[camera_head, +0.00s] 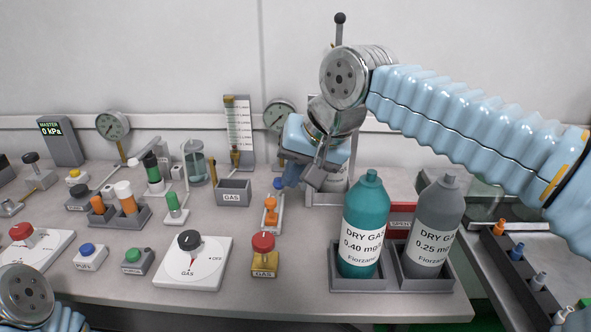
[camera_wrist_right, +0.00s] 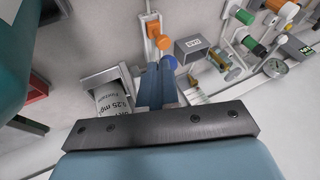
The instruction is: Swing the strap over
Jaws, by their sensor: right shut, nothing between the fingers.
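My right gripper (camera_head: 290,182) is shut and empty, pointing down over the middle of the bench. Its blue fingers also show in the right wrist view (camera_wrist_right: 157,85), with a small blue knob (camera_wrist_right: 168,62) close to their tips; I cannot tell if they touch. A grey bottle marked 0.25 mg (camera_wrist_right: 112,103) sits in a grey holder (camera_wrist_right: 98,80) beside the fingers. In the head view, my gripper and wrist hide most of this holder (camera_head: 322,199). I cannot clearly make out a strap; it may be hidden there. My left gripper is out of view.
A teal gas bottle (camera_head: 366,215) and a grey one (camera_head: 435,215) stand in holders right of my gripper. An orange fitting (camera_head: 270,202), a grey GAS box (camera_head: 233,191) and a red-topped GAS button (camera_head: 263,243) stand left. The bench front is partly clear.

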